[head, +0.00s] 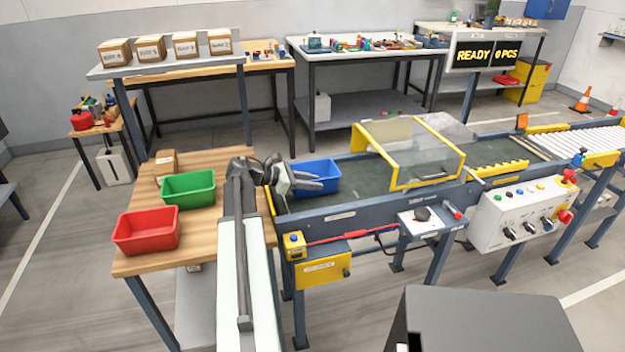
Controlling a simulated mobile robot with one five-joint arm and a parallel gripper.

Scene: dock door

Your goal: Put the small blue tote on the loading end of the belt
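The small blue tote (318,170) is at the left, loading end of the dark green belt (352,176). It looks upright and level; I cannot tell whether its base rests on the belt or sits just above it. My gripper (293,181) is at the tote's left end, overlapping its near left rim in the picture. The fingers are small and partly merge with the tote, so I cannot tell whether they are shut on the rim or apart. My arm reaches up from the bottom of the view and hides part of the wooden table's right side.
A green tote (188,188), a red tote (147,231) and a cardboard box (166,166) are on the wooden table (200,240) left of the belt. A yellow-framed clear guard (408,150) covers the belt farther right. A control box (520,218) is on the belt's near side. The sign reads READY 0 PCS (486,55).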

